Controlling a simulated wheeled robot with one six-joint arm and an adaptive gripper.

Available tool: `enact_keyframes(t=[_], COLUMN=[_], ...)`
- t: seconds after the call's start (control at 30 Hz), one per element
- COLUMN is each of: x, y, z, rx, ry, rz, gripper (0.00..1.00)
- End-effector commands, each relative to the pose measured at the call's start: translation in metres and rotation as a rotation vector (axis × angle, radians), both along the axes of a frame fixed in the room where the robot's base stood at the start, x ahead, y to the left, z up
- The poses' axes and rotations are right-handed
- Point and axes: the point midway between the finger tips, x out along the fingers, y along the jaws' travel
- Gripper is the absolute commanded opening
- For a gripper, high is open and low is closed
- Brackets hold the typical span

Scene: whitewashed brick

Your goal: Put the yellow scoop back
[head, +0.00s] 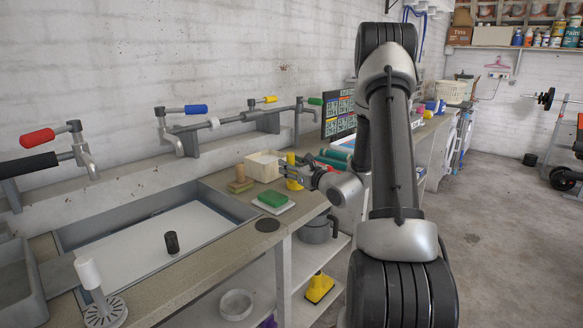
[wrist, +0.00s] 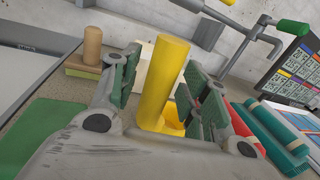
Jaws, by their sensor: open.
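The yellow scoop (head: 292,172) stands on the counter with its handle upright, beside a cream box. In the wrist view its thick yellow handle (wrist: 164,80) rises between my two fingers, and part of its yellow lower end shows below. My gripper (head: 304,174) is open, with one finger on each side of the handle; in the wrist view the gripper (wrist: 161,60) shows a gap at the fingers. Whether either pad touches the handle I cannot tell. Much of the scoop's lower end is hidden by my gripper.
Teal items (wrist: 278,135) lie right of my gripper. Taps line the wall behind a sink (head: 165,235). A grey pot (head: 316,232) and another yellow object (head: 320,288) sit on shelves below.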

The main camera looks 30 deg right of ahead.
Motion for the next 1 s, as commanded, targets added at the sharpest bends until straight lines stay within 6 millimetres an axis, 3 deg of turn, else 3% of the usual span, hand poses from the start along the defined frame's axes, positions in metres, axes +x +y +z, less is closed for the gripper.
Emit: enact_keyframes(t=[0.17, 0.5, 0.7, 0.77, 0.83, 0.93, 1.0], x=[-0.025, -0.097, -0.117, -0.120, -0.127, -0.157, -0.194], y=[-0.005, -0.015, -0.013, 0.002, 0.037, 0.111, 0.163], z=[0.000, 0.000, 0.003, 0.009, 0.024, 0.047, 0.057], rx=[0.001, 0.002, -0.008, -0.031, -0.090, -0.250, -0.410], ry=[0.001, 0.000, -0.001, -0.003, -0.007, -0.010, -0.013], rz=[-0.003, -0.004, 0.015, 0.065, 0.182, 0.457, 0.686], gripper=[0.46, 0.46, 0.46, 0.46, 0.46, 0.46, 0.46])
